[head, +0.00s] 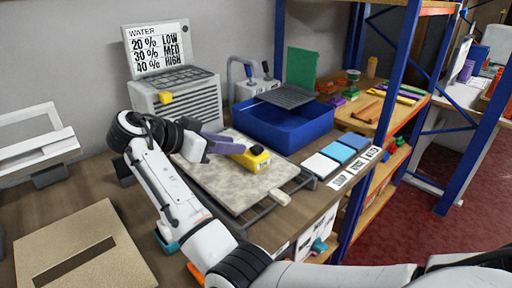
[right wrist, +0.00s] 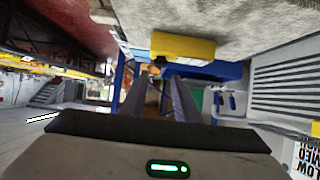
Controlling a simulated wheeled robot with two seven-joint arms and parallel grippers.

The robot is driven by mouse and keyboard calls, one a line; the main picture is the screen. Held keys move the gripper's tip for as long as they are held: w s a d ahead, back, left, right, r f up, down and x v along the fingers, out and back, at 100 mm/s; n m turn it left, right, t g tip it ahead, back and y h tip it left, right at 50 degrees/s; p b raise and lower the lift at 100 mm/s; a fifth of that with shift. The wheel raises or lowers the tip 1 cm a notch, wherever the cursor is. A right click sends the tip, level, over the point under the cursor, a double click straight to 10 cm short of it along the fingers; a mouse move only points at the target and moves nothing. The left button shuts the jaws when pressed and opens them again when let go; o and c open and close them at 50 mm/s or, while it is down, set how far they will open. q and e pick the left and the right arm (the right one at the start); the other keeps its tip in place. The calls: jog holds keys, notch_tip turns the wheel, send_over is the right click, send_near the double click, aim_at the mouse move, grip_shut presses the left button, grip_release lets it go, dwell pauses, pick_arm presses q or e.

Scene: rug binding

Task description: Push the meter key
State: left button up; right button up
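The yellow meter (head: 252,158) lies on a grey rug piece (head: 235,185) on the workbench, with a dark and pale patch on its upper face. I cannot make out its key. My right gripper (head: 228,145) reaches in just left of the meter, its purple fingers pointing towards it. In the right wrist view the two fingers (right wrist: 160,92) stand apart with nothing between them, and the yellow meter (right wrist: 182,46) shows beyond and above them. I cannot tell whether a finger touches the meter. My left gripper is not in view.
A blue bin (head: 285,128) stands behind the meter. A grey slatted unit (head: 190,105) with a water sign (head: 157,48) stands at the back left. Blue and white cards (head: 338,152) lie to the right. A beige board with a slot (head: 75,250) lies at front left.

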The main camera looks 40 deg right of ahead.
grip_shut()
dwell(1.4)
